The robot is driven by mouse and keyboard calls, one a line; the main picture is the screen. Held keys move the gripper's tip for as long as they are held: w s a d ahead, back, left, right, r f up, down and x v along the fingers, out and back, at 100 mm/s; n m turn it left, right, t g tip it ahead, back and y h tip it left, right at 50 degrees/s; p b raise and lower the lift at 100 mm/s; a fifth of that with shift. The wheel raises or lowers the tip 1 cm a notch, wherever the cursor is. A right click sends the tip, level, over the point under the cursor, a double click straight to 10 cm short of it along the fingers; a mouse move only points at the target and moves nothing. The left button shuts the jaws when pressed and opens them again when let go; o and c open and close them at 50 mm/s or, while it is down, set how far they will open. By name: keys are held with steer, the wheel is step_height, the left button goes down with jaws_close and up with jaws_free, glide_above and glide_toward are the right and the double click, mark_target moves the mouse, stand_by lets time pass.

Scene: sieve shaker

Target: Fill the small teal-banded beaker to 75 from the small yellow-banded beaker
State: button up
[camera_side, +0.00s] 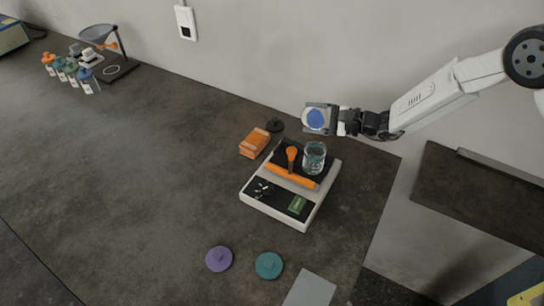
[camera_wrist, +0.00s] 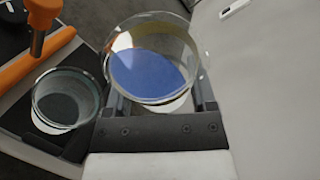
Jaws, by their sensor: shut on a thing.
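My gripper (camera_side: 330,119) is shut on a clear glass beaker (camera_wrist: 190,62) holding something blue. A second small glass beaker (camera_side: 314,158) with a teal tint stands upright on the right of the balance's dark top. In the wrist view this beaker (camera_wrist: 66,99) is left of and below the held one, with greyish content low inside. No stream between the beakers is visible.
The white balance (camera_side: 283,219) has an orange bar (camera_side: 291,178), an orange-handled tool (camera_side: 291,154) and a green display (camera_side: 297,204), too small to read. Orange blocks (camera_side: 254,143) and a dark lid (camera_side: 275,125) lie behind it. Purple (camera_side: 219,259) and teal (camera_side: 269,266) lids lie in front.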

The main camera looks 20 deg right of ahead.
steer(key=shift+r, duration=0.1)
stand_by(0.6)
steer(key=shift+f+n+t, duration=0.35)
steer(key=shift+n+t, duration=0.05)
steer(key=shift+n, duration=0.5)
stand_by(2.2)
steer(key=shift+r+m, duration=0.4)
steer(key=shift+m, duration=0.2)
steer(key=shift+f+m+g, duration=0.4)
steer(key=shift+m+g, duration=0.2)
steer(key=shift+m, duration=0.2)
steer(key=shift+r+m+h, duration=0.15)
steer(key=shift+m+h, duration=0.15)
steer(key=shift+w+r+m, duration=0.1)
steer(key=shift+r+m, duration=0.1)
steer(key=shift+m, duration=0.1)
